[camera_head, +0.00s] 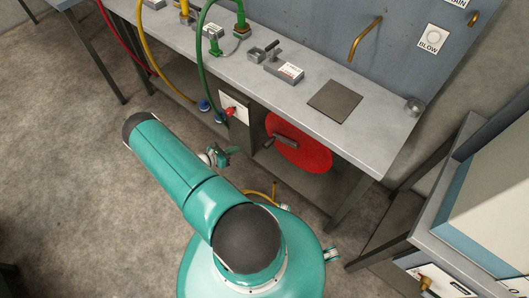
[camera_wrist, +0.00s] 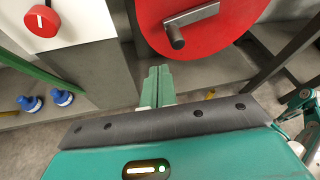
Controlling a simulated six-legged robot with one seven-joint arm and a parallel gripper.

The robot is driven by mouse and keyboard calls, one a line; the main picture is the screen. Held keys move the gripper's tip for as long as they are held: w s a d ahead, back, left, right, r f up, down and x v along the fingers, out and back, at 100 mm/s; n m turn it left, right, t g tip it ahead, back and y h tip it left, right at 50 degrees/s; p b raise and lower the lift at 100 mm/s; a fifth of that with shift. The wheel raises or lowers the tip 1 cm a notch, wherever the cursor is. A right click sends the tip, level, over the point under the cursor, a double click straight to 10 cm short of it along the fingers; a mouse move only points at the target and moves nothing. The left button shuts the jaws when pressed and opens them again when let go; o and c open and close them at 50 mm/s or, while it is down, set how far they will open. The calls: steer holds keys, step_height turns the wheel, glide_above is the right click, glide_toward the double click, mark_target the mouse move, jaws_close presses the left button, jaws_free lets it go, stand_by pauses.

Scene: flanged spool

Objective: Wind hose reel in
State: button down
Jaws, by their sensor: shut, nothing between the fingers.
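The hose reel is a red flanged disc (camera_head: 300,145) under the workbench in the head view. It fills the upper right of the wrist view (camera_wrist: 225,22). A grey crank arm with a dark handle (camera_wrist: 176,38) is on its face; the handle also shows in the head view (camera_head: 279,140). My gripper (camera_wrist: 158,72) is shut and empty, its green fingers together just below the crank handle in the picture. I cannot tell the exact gap in depth.
A red knob (camera_wrist: 42,21) on a white panel is left of the reel. Blue hose ends (camera_wrist: 62,97) and a green hose (camera_head: 205,70) are nearby. The grey bench top (camera_head: 370,110) is above the reel; bench legs flank it. A cabinet (camera_head: 490,200) stands at the right.

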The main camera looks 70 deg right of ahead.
steer(key=s+f+n, duration=0.3)
steer(key=s+f, duration=0.5)
steer(key=f, duration=0.1)
steer(key=s+d+h, duration=0.1)
steer(key=s+d, duration=0.3)
steer(key=d, duration=0.4)
steer(key=shift+r+t, duration=0.2)
steer(key=shift+t, duration=0.1)
steer(key=shift+w+r, duration=0.15)
